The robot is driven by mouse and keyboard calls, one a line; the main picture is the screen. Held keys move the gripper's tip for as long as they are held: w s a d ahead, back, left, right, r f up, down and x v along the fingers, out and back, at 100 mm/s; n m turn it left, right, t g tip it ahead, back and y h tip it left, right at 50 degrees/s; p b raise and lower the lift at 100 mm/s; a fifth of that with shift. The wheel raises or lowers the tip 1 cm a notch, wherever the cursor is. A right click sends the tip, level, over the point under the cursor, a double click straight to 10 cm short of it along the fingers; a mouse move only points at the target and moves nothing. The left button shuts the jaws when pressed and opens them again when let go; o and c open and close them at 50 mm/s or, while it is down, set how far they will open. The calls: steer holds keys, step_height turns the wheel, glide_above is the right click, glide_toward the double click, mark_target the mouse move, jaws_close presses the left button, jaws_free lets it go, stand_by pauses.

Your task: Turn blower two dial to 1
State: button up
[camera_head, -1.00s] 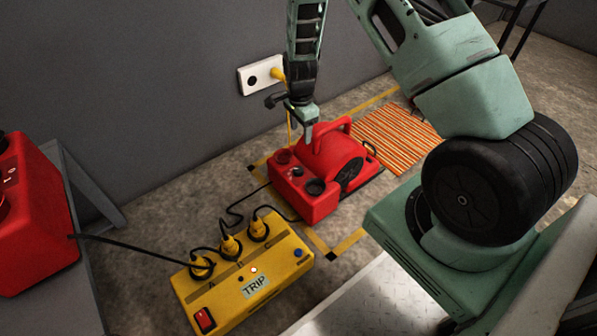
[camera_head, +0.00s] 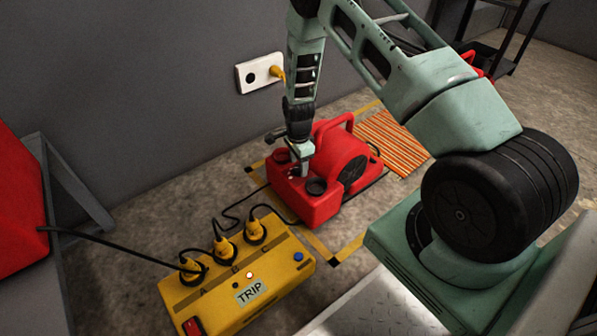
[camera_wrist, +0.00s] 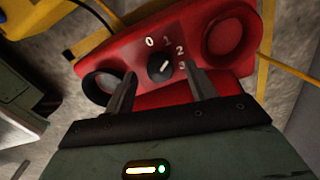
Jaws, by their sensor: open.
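A red blower (camera_head: 338,150) sits on the floor by the wall. Its end panel shows in the wrist view (camera_wrist: 130,57) with a small black dial (camera_wrist: 159,68) and the marks 0, 1, 2 and 3. The dial's white pointer slants up and right, roughly toward the 2. My gripper (camera_wrist: 160,86) is open, with one finger on each side of and below the dial in the picture. I cannot tell whether either finger touches it. In the head view my gripper (camera_head: 301,168) is low over the blower's panel and hides the dial.
A yellow power box (camera_head: 240,282) marked TRIP, with several plugs and a lit lamp, stands in front. Cables run beside the blower. Another red unit (camera_head: 18,205) is at the left. An orange striped grille (camera_head: 392,142) lies behind. A wall socket (camera_head: 260,73) is above.

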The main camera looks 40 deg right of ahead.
steer(key=shift+f, duration=0.85)
steer(key=shift+c, duration=0.4)
steer(key=c, duration=0.9)
steer(key=shift+r+n+p, duration=0.25)
steer(key=shift+n+p, duration=0.65)
steer(key=shift+p, duration=0.1)
steer(key=shift+f+n+p, duration=0.25)
steer(key=shift+n+p, duration=0.05)
steer(key=shift+n, duration=0.4)
steer(key=o, duration=1)
